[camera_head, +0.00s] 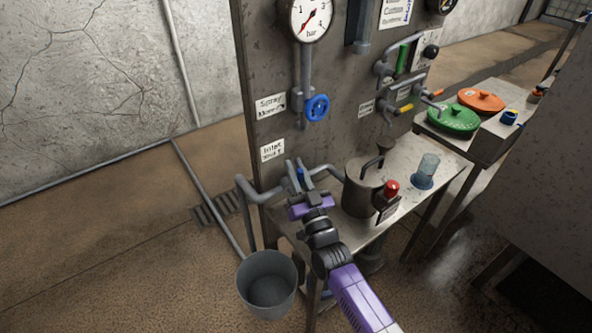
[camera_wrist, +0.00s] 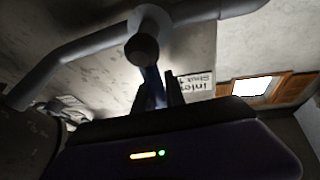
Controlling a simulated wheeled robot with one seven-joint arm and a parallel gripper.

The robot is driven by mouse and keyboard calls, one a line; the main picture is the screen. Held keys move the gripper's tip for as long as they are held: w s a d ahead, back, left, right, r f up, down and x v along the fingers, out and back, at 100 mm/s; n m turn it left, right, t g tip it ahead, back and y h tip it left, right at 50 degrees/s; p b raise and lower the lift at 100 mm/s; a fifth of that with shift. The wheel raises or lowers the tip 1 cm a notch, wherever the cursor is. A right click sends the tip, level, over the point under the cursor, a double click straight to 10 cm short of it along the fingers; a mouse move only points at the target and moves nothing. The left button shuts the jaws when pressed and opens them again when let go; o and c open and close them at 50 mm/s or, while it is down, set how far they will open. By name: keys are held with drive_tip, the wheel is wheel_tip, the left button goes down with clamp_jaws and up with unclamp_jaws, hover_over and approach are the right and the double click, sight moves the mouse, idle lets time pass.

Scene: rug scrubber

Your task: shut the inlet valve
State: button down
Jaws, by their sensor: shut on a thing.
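The inlet valve has a blue lever handle (camera_head: 300,174) on a grey pipe (camera_head: 326,171), at the panel's lower left in the head view. My gripper (camera_head: 297,181) is at the valve, its fingers shut on the blue handle. In the wrist view the blue handle (camera_wrist: 152,86) stands between the dark fingers (camera_wrist: 157,98), below the round grey valve body (camera_wrist: 143,48). A white label (camera_head: 272,149) reading "Inlet" and apparently "Shut" is on the panel above the valve. The fingers hide part of the handle, and its exact angle is hard to tell.
A blue handwheel (camera_head: 317,107) and a pressure gauge (camera_head: 311,17) are higher on the panel. A grey bucket (camera_head: 267,284) stands below.

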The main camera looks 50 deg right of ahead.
drive_tip(key=shift+f, duration=0.1)
drive_tip(key=c, duration=1.4)
unclamp_jaws()
drive_tip(key=s+a, duration=0.2)
drive_tip(key=s, duration=0.2)
drive_tip(key=s+a, duration=0.2)
drive_tip(key=s, duration=0.1)
drive_tip(key=s+a, duration=0.2)
drive_tip(key=s, duration=0.2)
drive_tip(key=shift+s+f+b, duration=0.15)
drive_tip(key=shift+s+b, duration=0.15)
drive_tip(key=shift+s, duration=0.05)
